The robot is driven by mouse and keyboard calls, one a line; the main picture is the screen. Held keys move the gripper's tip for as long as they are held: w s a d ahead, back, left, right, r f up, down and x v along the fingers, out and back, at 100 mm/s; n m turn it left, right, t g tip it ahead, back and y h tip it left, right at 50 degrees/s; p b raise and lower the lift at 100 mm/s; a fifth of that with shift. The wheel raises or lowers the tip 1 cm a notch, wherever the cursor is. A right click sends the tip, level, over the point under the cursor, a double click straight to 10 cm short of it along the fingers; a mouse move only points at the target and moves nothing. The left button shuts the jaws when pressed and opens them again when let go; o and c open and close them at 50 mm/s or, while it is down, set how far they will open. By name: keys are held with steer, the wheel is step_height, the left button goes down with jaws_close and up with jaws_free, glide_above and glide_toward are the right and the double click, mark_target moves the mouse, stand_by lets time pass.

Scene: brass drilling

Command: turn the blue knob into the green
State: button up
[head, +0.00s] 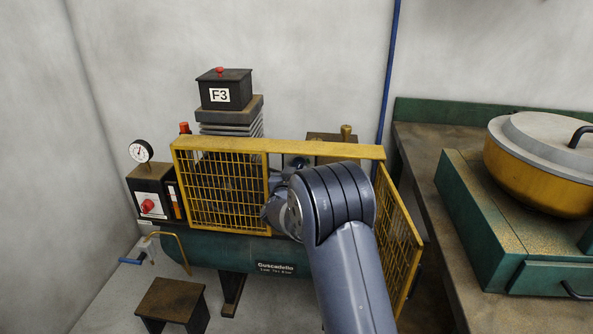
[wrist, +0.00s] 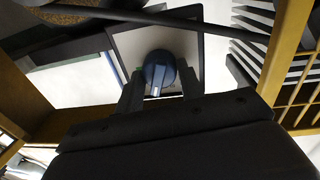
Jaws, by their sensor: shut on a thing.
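The blue knob (wrist: 158,70) is in the wrist view, on a light plate (wrist: 188,45) with a dark frame. A pale pointer line runs down its face toward my gripper. My gripper (wrist: 158,88) is at the knob, with one dark finger on each side of it, and is shut on it. In the head view my arm reaches behind the yellow guard and hides the knob and the gripper's fingers.
The yellow mesh guard (head: 222,187) surrounds the machine, with a top rail above my arm. A green tank (head: 215,250) lies below. A box with a red knob (head: 148,206) and a gauge (head: 141,151) stand left. A workbench (head: 425,185) is at right.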

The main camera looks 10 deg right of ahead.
steer(key=shift+f+m, duration=0.1)
steer(key=shift+m, duration=0.2)
steer(key=shift+d+m+g+y+b, duration=0.1)
steer(key=shift+m+g+y+b, duration=0.25)
steer(key=shift+m+b, duration=3.4)
steer(key=shift+m+p, duration=0.95)
steer(key=shift+m, duration=0.1)
steer(key=o, duration=1)
steer(key=shift+s+r, duration=0.15)
steer(key=shift+r, duration=0.05)
steer(key=v, duration=1)
steer(key=shift+s+p, duration=0.3)
steer(key=shift+p, duration=0.1)
